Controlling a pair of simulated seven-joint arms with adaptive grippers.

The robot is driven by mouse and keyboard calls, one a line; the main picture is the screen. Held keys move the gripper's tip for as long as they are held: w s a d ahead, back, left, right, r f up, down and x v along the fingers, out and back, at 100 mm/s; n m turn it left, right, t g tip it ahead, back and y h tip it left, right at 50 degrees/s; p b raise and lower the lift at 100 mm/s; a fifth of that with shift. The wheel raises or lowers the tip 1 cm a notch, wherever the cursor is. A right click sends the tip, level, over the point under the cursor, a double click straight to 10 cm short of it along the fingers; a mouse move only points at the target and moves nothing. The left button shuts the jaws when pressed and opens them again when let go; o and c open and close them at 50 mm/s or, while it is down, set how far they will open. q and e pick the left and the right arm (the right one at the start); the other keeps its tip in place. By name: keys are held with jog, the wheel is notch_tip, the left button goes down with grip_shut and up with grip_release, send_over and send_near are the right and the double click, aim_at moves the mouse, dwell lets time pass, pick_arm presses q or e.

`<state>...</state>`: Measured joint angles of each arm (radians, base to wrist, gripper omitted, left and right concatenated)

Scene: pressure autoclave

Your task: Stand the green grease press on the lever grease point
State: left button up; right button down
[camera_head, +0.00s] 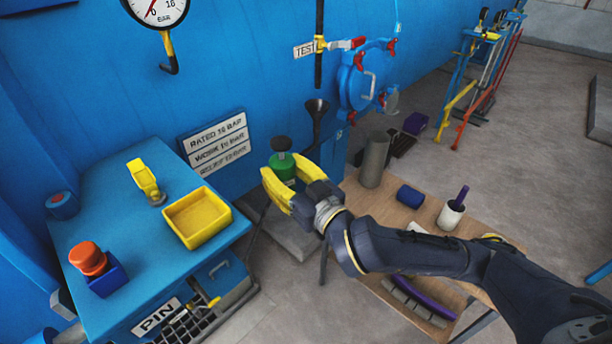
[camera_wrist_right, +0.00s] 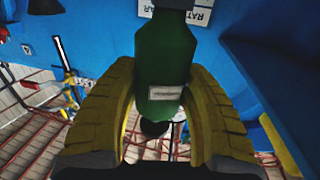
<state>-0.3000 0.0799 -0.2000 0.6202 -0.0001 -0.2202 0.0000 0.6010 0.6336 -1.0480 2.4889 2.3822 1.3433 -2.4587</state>
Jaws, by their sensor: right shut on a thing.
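The green grease press (camera_head: 283,167) has a dark round knob on top and is held upright in the air, in front of the blue wall. My right gripper (camera_head: 287,177) is shut on it, with its yellow fingers on either side of the green body. In the right wrist view the green body of the grease press (camera_wrist_right: 166,65) with a small pale label sits between the fingers. A yellow lever (camera_head: 144,178) stands on the blue cabinet top at left, apart from the press; I cannot tell which spot is its grease point. My left gripper is not in view.
On the blue cabinet (camera_head: 115,223) are a yellow tray (camera_head: 197,217) and a red-orange knob-like thing (camera_head: 87,258) by a blue box. A wooden table (camera_head: 395,210) at right holds a grey cylinder (camera_head: 374,160), a blue cylinder (camera_head: 410,196) and a white cup (camera_head: 450,217).

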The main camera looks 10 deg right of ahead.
jog(key=s+a+r+n+g+y, duration=0.2)
jog(key=a+r+n+g+y, duration=0.3)
jog(key=a+r, duration=0.5)
jog(key=s+a+r+n+g+y, duration=0.2)
jog(key=a+r+n+g+y, duration=0.3)
jog(key=a+r+g, duration=0.5)
jog(key=shift+s+a+r+n+y, duration=0.3)
jog(key=shift+a+r+n, duration=0.25)
jog(key=shift+a+n, duration=1.1)
jog(key=shift+a+m, duration=0.35)
jog(key=shift+a, duration=0.05)
jog(key=shift+d+f, duration=0.1)
jog(key=shift+f, duration=2.85)
jog(key=shift+f, duration=1.4)
jog(key=c, duration=0.6)
grip_release()
jog(key=shift+c, duration=0.2)
